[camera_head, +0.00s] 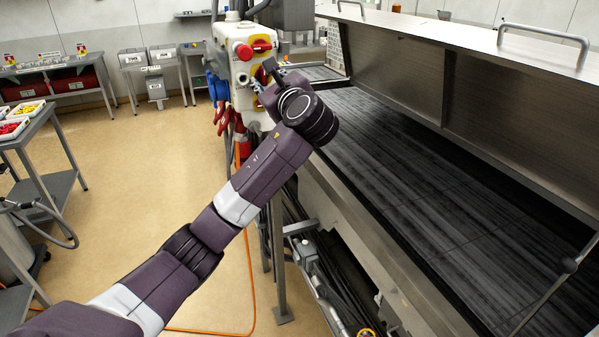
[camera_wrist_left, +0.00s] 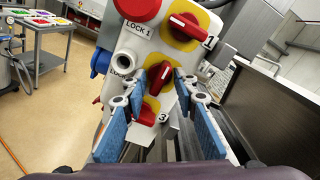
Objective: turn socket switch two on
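The white socket box (camera_head: 241,67) stands beside the conveyor in the head view. In the left wrist view it carries red rotary switches on yellow plates: switch one (camera_wrist_left: 187,27) at the top, switch two (camera_wrist_left: 158,78) in the middle, and switch three (camera_wrist_left: 147,113) below. The handle of switch two is tilted, its upper end to the right. My left gripper (camera_head: 264,78) is at the box front; in the left wrist view its blue-padded fingers (camera_wrist_left: 161,100) are open, one on each side of switch two. Contact cannot be told. My right gripper is out of view.
Blue and red plugs (camera_head: 217,90) hang on the box's left. The dark conveyor (camera_head: 410,190) with its raised metal hood is at right. Open floor lies at left.

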